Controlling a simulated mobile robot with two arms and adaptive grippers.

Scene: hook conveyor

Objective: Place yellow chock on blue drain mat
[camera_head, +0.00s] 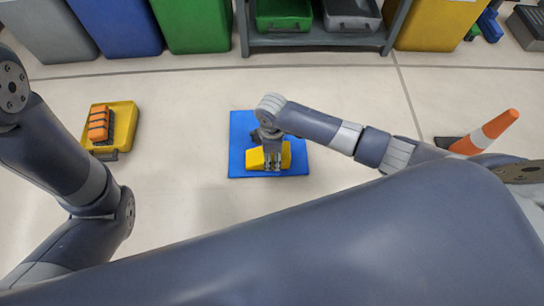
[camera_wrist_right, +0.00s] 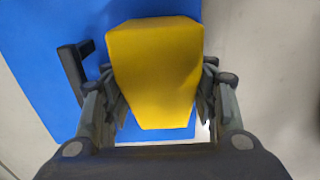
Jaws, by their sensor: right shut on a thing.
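The yellow chock (camera_head: 286,155) is over the blue drain mat (camera_head: 242,130) on the floor in the head view. My right gripper (camera_head: 272,165) is shut on the chock, with the fingers on either side of it. In the right wrist view the chock (camera_wrist_right: 157,70) fills the space between the fingers of my right gripper (camera_wrist_right: 157,105), with the blue mat (camera_wrist_right: 40,70) behind it. I cannot tell whether the chock touches the mat. My left arm comes in at the left of the head view, but its gripper is out of the picture.
A yellow tray (camera_head: 125,120) with an orange, black-striped item (camera_head: 98,123) lies on the floor at left. An orange and white cone (camera_head: 487,131) lies tilted at right. Bins and a grey rack (camera_head: 315,41) line the back. The floor around the mat is clear.

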